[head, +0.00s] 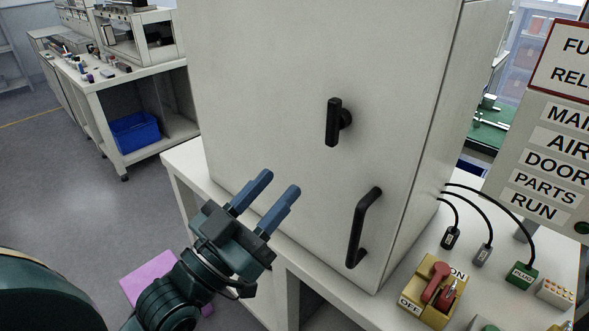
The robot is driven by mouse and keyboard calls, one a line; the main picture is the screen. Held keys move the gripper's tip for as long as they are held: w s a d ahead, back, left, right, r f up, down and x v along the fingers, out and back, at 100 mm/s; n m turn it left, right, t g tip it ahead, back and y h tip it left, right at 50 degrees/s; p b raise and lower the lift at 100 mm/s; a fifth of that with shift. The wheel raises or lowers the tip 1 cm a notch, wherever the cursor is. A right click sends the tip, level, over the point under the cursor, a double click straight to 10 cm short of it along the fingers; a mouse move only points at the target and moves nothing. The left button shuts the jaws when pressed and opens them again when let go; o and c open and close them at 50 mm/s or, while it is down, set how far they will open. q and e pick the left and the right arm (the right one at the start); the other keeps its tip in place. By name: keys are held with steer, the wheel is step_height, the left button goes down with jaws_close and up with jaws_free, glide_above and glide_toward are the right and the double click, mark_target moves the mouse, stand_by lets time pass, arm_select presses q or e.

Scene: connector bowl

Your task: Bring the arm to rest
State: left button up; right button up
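My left gripper (265,198) is in front of the lower left part of a large pale cabinet (270,90). Its two blue fingers are apart with nothing between them, so it is open and empty. They point up and to the right, toward the cabinet door. A black turn knob (335,122) and a black bar handle (362,228) are on the door, to the right of the fingers and apart from them. The door looks shut. My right gripper does not show.
The cabinet stands on a white table (187,168). At right are a yellow switch box with a red lever (435,283), cables with connectors (522,274) and a labelled panel (540,150). A pink sheet (150,275) lies low at left. A bench with a blue bin (135,131) stands behind.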

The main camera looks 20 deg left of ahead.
arm_select(q)
steer(key=s+d+f+g+y, duration=0.1)
steer(key=s+f+g, duration=0.1)
steer(key=f, duration=0.9)
steer(key=s+d+f+g+y, duration=0.1)
steer(key=f+g, duration=0.4)
steer(key=f, duration=0.7)
steer(key=s+d+f+g+y, duration=0.1)
steer(key=s+f+g+y, duration=0.1)
steer(key=f, duration=1)
steer(key=shift+s+d+n+g+y, duration=0.3)
steer(key=shift+s+n+g, duration=0.1)
steer(key=shift+s+g, duration=0.45)
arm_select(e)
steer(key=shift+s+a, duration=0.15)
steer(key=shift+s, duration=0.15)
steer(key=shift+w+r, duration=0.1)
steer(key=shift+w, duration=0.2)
arm_select(q)
steer(key=shift+c, duration=0.5)
